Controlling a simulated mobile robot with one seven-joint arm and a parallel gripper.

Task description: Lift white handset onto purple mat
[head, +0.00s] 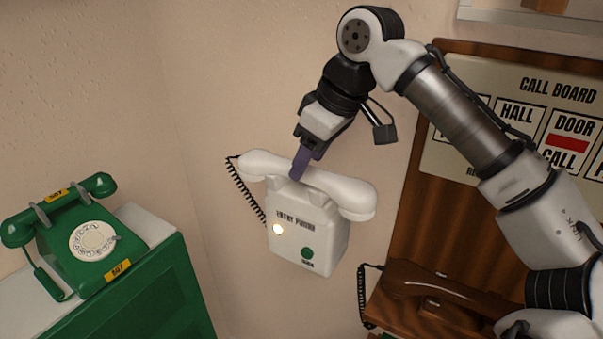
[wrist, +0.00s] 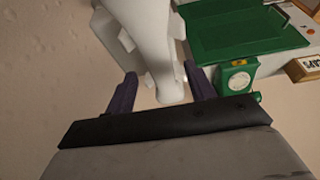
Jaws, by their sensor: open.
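The white handset (head: 338,190) lies across the cradle on top of the white entry phone (head: 308,222), which is mounted on the wall. My gripper (head: 300,168) is at the handset's middle, coming down from above. In the wrist view the dark purple fingers of my gripper (wrist: 160,82) stand apart on either side of part of the white handset (wrist: 155,45). A gap shows beside at least one finger; contact cannot be told. The handset still rests on its cradle. No purple mat shows in either view.
A green dial phone (head: 92,235) stands on a green cabinet (head: 150,290) at the left. A brown handset (head: 440,285) is at the lower right, below the call board (head: 530,125). The wall is close behind the entry phone. A black coiled cord (head: 245,190) hangs at its left.

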